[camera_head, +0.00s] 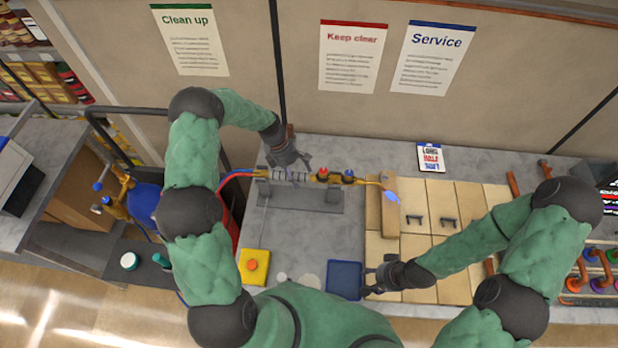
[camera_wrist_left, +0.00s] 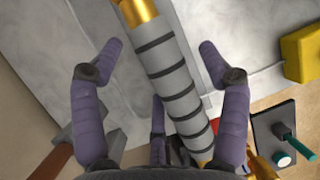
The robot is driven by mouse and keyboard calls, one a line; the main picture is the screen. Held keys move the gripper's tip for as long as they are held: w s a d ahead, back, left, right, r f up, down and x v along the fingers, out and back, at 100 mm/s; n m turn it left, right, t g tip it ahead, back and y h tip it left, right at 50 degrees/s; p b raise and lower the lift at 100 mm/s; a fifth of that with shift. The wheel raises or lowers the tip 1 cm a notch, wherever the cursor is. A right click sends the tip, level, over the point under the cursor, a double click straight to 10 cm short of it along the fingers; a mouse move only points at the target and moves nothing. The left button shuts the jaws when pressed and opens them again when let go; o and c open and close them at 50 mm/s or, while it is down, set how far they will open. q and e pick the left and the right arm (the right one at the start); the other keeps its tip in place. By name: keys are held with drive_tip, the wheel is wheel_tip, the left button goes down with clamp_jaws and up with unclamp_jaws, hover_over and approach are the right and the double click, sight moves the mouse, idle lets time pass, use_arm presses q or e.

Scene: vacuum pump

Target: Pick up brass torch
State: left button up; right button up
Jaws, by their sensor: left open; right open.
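The brass torch (camera_head: 321,176) lies across a grey rest (camera_head: 325,202) on the bench, its grey handle ringed with dark bands. A blue flame (camera_head: 391,197) shows at its right tip. My left gripper (camera_head: 291,162) is open over the handle. In the left wrist view the banded handle (camera_wrist_left: 170,75) runs between the spread fingers of the left gripper (camera_wrist_left: 160,52), and no grip on it shows. My right gripper (camera_head: 368,281) is open and empty at the front of the bench, beside a blue tray (camera_head: 344,278).
Red and blue hoses (camera_head: 233,176) run left from the torch. A wooden block (camera_head: 390,212) stands near the flame, by pale boards with dark handles (camera_head: 448,222). A yellow box with an orange button (camera_head: 252,266) sits front left. A card (camera_head: 431,158) lies at the back.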

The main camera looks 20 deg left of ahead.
idle(0.3)
use_arm(q)
drive_tip(key=c, duration=1.4)
